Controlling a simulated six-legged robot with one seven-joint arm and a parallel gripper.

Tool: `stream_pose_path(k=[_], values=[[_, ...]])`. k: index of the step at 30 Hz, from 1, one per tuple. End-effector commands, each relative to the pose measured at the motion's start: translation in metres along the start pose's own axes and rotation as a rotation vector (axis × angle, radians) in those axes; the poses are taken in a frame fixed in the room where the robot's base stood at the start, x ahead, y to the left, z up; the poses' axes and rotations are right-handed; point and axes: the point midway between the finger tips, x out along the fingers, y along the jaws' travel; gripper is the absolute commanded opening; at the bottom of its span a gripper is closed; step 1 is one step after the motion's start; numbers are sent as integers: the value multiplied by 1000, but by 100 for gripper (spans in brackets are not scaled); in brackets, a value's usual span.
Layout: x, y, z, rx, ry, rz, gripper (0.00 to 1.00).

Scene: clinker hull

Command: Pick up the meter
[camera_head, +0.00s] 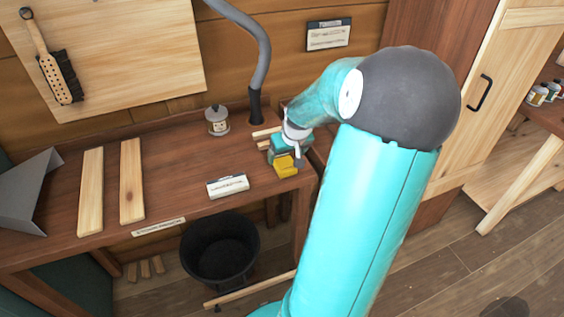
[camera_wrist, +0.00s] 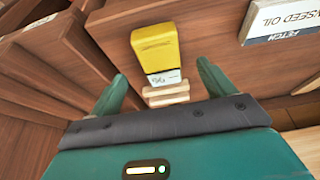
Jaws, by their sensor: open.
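The meter (camera_wrist: 155,45) is a yellow block with a pale, marked end face in the wrist view. It lies on the wooden bench, just beyond my gripper (camera_wrist: 162,72) and between the lines of its two teal fingers. My gripper is open, with nothing visibly held. In the head view the yellow meter (camera_head: 286,166) shows near the bench's right end, close beside and below my gripper (camera_head: 284,156). The arm hides part of the area around it. I cannot tell whether the fingers touch it.
Pale wood strips (camera_wrist: 166,94) lie close to the meter. A grey hose (camera_head: 258,60) hangs behind. Two planks (camera_head: 132,180) lie left; a black bucket (camera_head: 220,252) stands below.

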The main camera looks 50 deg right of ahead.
Motion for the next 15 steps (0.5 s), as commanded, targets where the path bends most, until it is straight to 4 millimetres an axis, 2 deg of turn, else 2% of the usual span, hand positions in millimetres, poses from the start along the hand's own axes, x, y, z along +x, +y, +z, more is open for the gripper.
stream_pose_path(k=[5,12,15], values=[[14,-2,-1,-1,0,-3,82],[48,-1,-3,-2,0,-3,82],[54,0,-3,-1,1,-1,82]])
